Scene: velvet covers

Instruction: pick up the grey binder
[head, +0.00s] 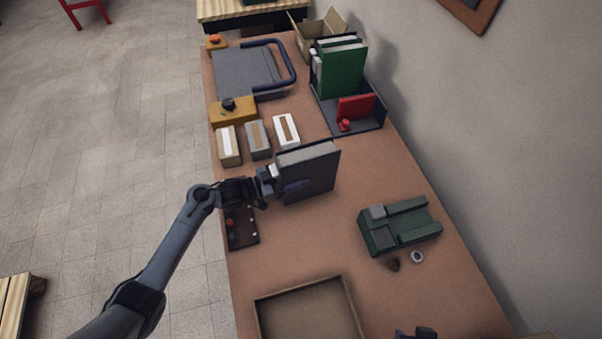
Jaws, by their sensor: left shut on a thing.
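The grey binder (318,170) stands upright near the middle of the table in the head view, its pale page edges showing on top. My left gripper (283,186) is shut on the binder at its left side, with a purplish finger lying across the near face. The far finger is mostly hidden behind the binder. I cannot tell whether the binder's lower edge touches the table. A small dark and purplish part at the bottom edge looks like the tip of my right gripper (414,333); its jaws are cut off.
Green binders (342,72) stand in a dark tray (371,122) with a red item behind the grey binder. Several small boxes (258,140) sit to its left rear. A green device (402,227) is at right, an open shallow box (262,318) in front.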

